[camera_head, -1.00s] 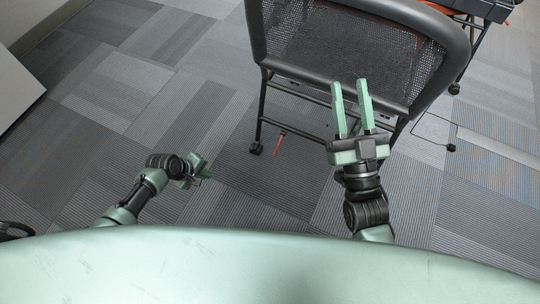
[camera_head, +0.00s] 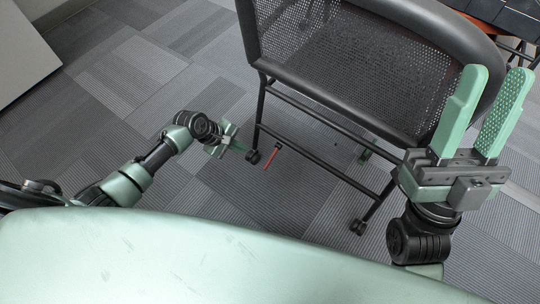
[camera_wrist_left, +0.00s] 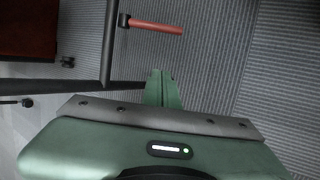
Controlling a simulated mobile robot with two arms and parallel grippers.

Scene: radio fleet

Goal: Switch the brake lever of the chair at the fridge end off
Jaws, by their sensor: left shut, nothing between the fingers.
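The black mesh chair (camera_head: 335,62) stands ahead of me, its back toward me. Its red brake lever (camera_head: 271,158) sits low beside a caster at the left end of the frame. In the left wrist view the red lever (camera_wrist_left: 156,27) sticks out to the right from a black leg, beyond my fingertips. My left gripper (camera_head: 238,146) is low at the left, just left of the caster, apart from the lever. Its fingers show shut and empty in the left wrist view (camera_wrist_left: 161,88). My right gripper (camera_head: 494,105) is open and raised in front of the chair back's right side.
A chair leg and crossbar (camera_wrist_left: 108,50) run close to my left fingers. The carpet (camera_head: 110,90) left of the chair is clear. A pale panel (camera_head: 22,55) stands at the far left. A dark object with orange parts (camera_head: 505,20) is at the upper right.

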